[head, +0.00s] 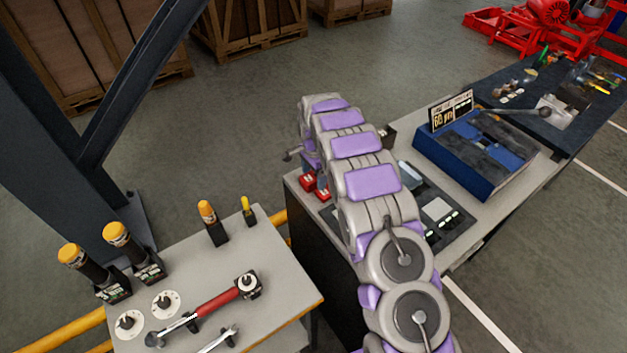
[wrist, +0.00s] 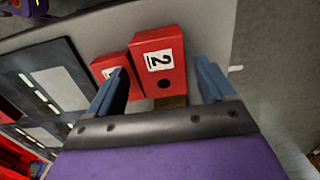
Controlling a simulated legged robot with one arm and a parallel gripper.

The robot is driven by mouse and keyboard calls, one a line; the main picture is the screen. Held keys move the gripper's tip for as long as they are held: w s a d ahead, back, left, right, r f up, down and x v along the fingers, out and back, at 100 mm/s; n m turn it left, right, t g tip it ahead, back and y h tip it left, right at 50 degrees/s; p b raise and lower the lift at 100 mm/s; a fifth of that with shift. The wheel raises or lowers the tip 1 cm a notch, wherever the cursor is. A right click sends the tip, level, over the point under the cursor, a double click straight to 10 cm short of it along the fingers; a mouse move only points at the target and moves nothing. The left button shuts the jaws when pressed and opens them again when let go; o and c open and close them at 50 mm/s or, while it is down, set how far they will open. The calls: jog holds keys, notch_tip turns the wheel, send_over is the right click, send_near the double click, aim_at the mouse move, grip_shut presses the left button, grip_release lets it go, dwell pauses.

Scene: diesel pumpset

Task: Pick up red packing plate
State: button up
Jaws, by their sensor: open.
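Two red plate-like pieces lie side by side on the grey bench top. In the wrist view, the one marked 2 (wrist: 163,75) has a dark round hole and lies between my finger lines. The one marked 1 (wrist: 118,66) is just to its left, partly covered by my left finger. My gripper (wrist: 160,70) is open, with nothing held; I cannot tell its height above the plates. In the head view, the red pieces (head: 308,181) show at the left edge of the bench beside my arm, which partly hides them.
A dark tray with light panels (wrist: 52,85) lies left of the plates. In the head view, a blue case (head: 475,178) with a price sign stands further right on the bench. A nearer table (head: 200,262) holds tools. Bare bench lies right of the plates in the wrist view.

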jog(key=shift+a, duration=0.5)
jog(key=shift+c, duration=1.2)
jog(key=shift+d, duration=0.3)
jog(key=c, duration=0.8)
jog(key=shift+a, duration=0.15)
jog(key=c, duration=0.4)
